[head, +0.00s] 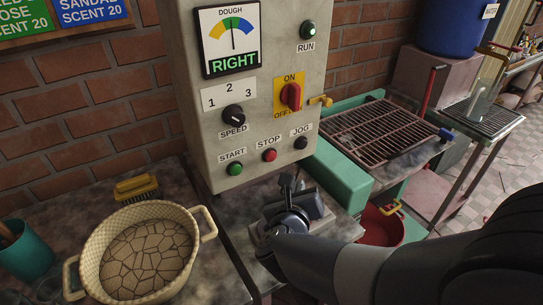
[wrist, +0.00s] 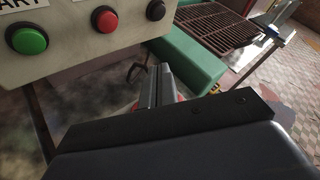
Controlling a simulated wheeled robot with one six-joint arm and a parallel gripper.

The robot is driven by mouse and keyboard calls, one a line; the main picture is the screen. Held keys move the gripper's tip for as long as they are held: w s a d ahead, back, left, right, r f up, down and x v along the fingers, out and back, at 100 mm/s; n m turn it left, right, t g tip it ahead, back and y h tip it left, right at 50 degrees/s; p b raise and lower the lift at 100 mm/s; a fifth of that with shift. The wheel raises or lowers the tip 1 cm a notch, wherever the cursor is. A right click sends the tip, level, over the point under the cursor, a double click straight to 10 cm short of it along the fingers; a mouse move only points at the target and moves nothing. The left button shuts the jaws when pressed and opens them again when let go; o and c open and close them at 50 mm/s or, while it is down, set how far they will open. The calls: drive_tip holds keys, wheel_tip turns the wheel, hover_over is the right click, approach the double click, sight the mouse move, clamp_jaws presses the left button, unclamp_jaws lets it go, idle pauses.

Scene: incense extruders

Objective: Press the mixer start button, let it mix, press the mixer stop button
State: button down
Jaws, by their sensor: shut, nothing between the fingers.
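The control box (head: 213,134) stands at the middle of the head view. Its green start button (head: 235,168) and red stop button (head: 269,155) are on the lower front, with a black jog button (head: 300,143) to their right. In the wrist view the green button (wrist: 29,40), red button (wrist: 105,19) and black button (wrist: 155,10) show along the top. My gripper (head: 289,186) is shut and empty, below and in front of the stop and jog buttons, apart from them. Its closed fingers (wrist: 158,85) show in the wrist view. The RUN lamp (head: 308,29) looks green.
The dough gauge (head: 231,40) reads RIGHT, its needle near the middle. A red switch (head: 290,96) sits by ON, and a speed knob (head: 233,116) is left of it. A cracked-surfaced basket (head: 82,250) and a brush (head: 136,187) are on the left; a green machine frame (head: 340,178) is right.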

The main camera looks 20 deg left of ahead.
sight(276, 157)
drive_tip(key=w+a+p, duration=0.2)
drive_tip(key=w+a, duration=0.3)
drive_tip(key=a, duration=0.1)
drive_tip(key=shift+w+a, duration=0.35)
idle(2.0)
drive_tip(key=shift+w+a, duration=0.25)
drive_tip(key=shift+a, duration=0.05)
drive_tip(key=shift+w+a+b, duration=0.35)
idle(0.9)
drive_tip(key=shift+s, duration=0.1)
drive_tip(key=shift+s+d+b, duration=0.5)
drive_tip(key=shift+d+b, duration=0.05)
drive_tip(key=shift+d, duration=0.1)
drive_tip(key=shift+d, duration=0.1)
